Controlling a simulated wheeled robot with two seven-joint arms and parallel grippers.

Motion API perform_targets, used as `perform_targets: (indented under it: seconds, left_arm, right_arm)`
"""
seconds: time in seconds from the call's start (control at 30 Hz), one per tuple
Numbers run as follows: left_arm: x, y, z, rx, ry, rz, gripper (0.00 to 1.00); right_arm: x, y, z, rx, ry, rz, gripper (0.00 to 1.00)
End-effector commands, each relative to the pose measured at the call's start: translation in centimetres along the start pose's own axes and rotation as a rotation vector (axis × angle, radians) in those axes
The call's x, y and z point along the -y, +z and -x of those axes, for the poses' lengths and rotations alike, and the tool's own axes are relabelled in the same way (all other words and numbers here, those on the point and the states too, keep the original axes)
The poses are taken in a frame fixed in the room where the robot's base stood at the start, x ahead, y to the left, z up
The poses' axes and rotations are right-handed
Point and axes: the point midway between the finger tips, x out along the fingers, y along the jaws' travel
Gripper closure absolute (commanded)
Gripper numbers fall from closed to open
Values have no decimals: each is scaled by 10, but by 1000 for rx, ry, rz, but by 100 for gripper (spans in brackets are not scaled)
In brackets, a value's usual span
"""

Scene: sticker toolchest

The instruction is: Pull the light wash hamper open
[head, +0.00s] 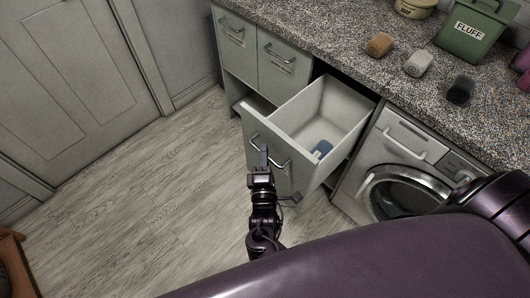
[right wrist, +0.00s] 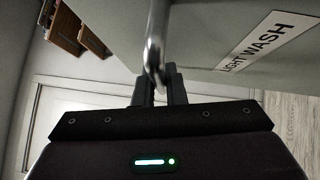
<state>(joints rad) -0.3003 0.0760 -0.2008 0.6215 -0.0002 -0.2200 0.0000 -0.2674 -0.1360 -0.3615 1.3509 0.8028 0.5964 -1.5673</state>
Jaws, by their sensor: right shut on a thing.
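The light wash hamper (head: 290,148) is a pale grey-green pull-out drawer under the counter, and it stands well out from the cabinet. In the right wrist view the handle (right wrist: 156,45) runs between the fingers (right wrist: 156,88), beside the "LIGHT WASH" label (right wrist: 268,41). My left gripper is not in view.
A washing machine (head: 400,155) stands right of the hamper. Closed cabinet fronts (head: 283,75) with handles are to its left. The speckled counter (head: 345,50) holds a green "FLUFF" bin (head: 468,35) and several small items. The wooden floor (head: 150,190) in front is clear.

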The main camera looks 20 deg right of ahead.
Motion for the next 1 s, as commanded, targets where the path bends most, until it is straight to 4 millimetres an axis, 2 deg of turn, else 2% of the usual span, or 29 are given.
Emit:
perform_targets:
  seconds: [0.03,0.07,0.2,0.57,0.9,1.0]
  left_arm:
    - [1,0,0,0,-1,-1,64]
    - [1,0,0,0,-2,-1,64]
    - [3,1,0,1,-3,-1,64]
    - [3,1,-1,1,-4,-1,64]
    - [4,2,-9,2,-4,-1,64]
    - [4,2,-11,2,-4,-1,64]
  right_arm:
    - [1,1,0,1,-3,2,100]
    - [1,1,0,1,-3,2,87]
    - [1,1,0,1,-2,1,68]
    - [1,0,5,0,-1,1,68]
    - [3,0,60,0,-5,1,68]
    - [2,0,71,1,-3,1,68]
